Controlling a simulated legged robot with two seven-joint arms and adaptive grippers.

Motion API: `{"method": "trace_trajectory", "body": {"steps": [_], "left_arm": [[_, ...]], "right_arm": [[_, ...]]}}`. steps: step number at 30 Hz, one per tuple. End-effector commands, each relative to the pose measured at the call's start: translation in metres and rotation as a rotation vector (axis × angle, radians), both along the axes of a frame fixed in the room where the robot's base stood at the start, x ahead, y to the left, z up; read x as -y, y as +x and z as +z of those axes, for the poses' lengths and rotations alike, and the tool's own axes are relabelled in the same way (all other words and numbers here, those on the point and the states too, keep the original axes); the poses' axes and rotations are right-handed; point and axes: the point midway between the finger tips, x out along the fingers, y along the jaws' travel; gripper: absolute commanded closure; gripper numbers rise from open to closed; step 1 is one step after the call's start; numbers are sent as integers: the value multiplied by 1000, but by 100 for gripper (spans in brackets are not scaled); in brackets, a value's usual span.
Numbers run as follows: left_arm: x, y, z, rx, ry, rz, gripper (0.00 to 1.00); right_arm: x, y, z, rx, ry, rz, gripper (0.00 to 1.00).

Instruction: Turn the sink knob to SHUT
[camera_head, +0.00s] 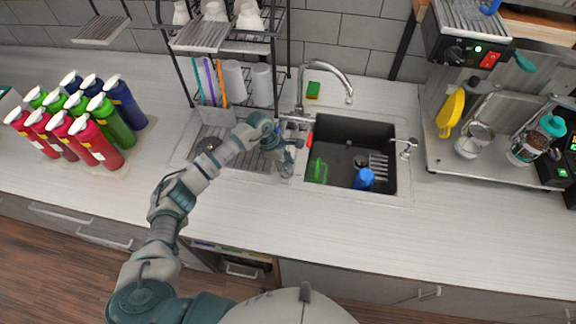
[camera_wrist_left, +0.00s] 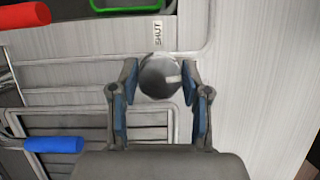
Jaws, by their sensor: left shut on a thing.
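The sink knob (camera_wrist_left: 158,72) is a round dark grey metal knob in the left wrist view. A pale mark on its face lies right of its middle and points to the picture's right. The SHUT label (camera_wrist_left: 158,33) is a white tag just above the knob in that view, out of line with the mark. My left gripper (camera_wrist_left: 160,72) is shut on the knob, one finger on each side. In the head view my left gripper (camera_head: 284,163) is at the left front corner of the sink and hides most of the knob. My right gripper is not in view.
The sink basin (camera_head: 340,128) holds a green item and a blue item. The faucet (camera_head: 325,68) stands behind it. A drying rack (camera_head: 215,45) with cups stands at the left. Several coloured bottles (camera_head: 85,135) stand further left. The front counter is clear.

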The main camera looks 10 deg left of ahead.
Motion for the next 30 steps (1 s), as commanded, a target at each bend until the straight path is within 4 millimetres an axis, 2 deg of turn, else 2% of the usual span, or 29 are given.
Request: {"method": "trace_trajectory", "body": {"steps": [2,30], "left_arm": [[-7,3,0,8,10,64,88],[-3,-2,-1,11,7,943,88]], "right_arm": [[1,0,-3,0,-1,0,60],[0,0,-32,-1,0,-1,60]]}}
